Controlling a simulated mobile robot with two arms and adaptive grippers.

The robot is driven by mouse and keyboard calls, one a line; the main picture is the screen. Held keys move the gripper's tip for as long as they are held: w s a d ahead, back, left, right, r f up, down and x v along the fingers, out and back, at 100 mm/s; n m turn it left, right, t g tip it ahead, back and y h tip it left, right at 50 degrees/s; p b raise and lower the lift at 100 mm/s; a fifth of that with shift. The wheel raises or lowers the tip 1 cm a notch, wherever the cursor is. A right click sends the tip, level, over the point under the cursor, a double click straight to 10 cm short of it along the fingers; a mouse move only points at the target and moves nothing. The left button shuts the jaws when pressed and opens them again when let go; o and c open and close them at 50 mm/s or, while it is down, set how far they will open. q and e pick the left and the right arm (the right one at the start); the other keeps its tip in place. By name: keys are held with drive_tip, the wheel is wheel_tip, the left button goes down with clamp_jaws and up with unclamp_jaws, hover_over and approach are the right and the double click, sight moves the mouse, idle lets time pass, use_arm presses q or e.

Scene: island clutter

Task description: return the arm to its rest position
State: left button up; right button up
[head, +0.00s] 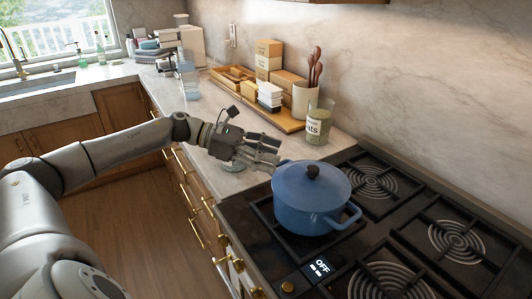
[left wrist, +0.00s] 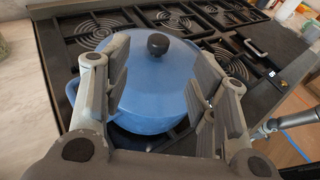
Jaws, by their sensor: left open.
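My left arm (head: 125,145) reaches in from the left over the counter's front edge. My left gripper (head: 268,152) is open, with its fingers pointing right toward the blue pot (head: 300,205). The pot has its lid on, with a dark knob on top, and stands on the stove's front left burner. In the left wrist view the open fingers of my left gripper (left wrist: 160,90) appear on both sides of the blue pot (left wrist: 150,85), with nothing held between them. Whether the fingers touch the pot is hard to tell.
The black stove (head: 400,235) fills the right. A small glass-like item (head: 234,167) sits under my left gripper. A wooden tray (head: 291,123) with boxes, a utensil crock (head: 306,102) and a labelled jar (head: 319,125) stand behind. The floor (head: 135,235) at left is clear.

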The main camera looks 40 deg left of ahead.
use_arm(q)
drive_tip(key=shift+s+a+r, duration=0.15)
drive_tip(key=shift+s+a, duration=0.05)
drive_tip(key=shift+a, duration=0.1)
drive_tip(key=shift+r, duration=0.1)
idle(0.3)
